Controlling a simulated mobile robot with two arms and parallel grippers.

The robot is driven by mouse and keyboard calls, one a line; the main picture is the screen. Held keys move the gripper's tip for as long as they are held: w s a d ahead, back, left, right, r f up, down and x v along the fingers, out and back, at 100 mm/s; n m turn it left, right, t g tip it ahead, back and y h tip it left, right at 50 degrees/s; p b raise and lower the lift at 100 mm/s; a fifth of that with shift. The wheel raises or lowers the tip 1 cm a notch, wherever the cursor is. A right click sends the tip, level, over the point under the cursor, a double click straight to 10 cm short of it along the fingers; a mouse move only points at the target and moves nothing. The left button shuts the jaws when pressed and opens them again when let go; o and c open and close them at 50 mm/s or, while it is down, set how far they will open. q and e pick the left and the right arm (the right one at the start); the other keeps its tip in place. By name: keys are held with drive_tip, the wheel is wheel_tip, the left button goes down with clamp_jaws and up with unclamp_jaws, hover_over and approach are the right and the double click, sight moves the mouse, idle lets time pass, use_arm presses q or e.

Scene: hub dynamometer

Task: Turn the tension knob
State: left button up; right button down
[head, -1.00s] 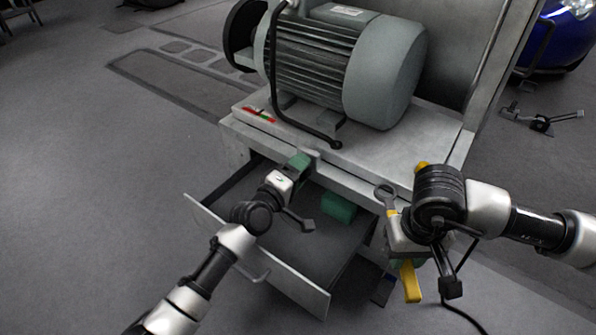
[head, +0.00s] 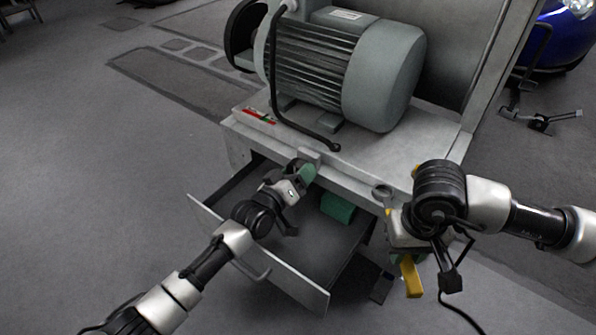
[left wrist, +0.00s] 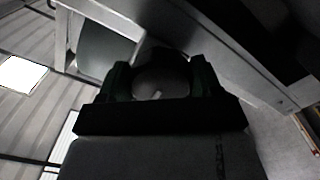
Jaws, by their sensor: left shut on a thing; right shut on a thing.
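My left gripper (head: 303,175) is at the front edge of the grey machine bench, shut on the tension knob. In the left wrist view the round dark knob (left wrist: 158,82) sits between the two dark fingers. In the head view the knob is hidden by the gripper. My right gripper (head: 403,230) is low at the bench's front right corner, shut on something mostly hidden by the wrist. A grey ring-shaped piece (head: 382,191) shows beside it; I cannot tell whether this is what it holds.
A large grey motor (head: 350,70) stands on the bench top (head: 390,155). A yellow piece (head: 411,277) hangs under my right gripper.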

use_arm(q)
drive_tip(key=shift+s+f, duration=0.1)
drive_tip(key=shift+f, duration=0.1)
use_arm(e)
drive_tip(key=shift+w+d+r, duration=0.15)
drive_tip(key=shift+w+r, duration=0.1)
drive_tip(key=shift+w, duration=0.05)
use_arm(q)
drive_tip(key=o, duration=0.7)
drive_tip(key=shift+o, duration=1.1)
drive_tip(key=shift+r, duration=0.15)
use_arm(e)
drive_tip(key=shift+f, duration=0.1)
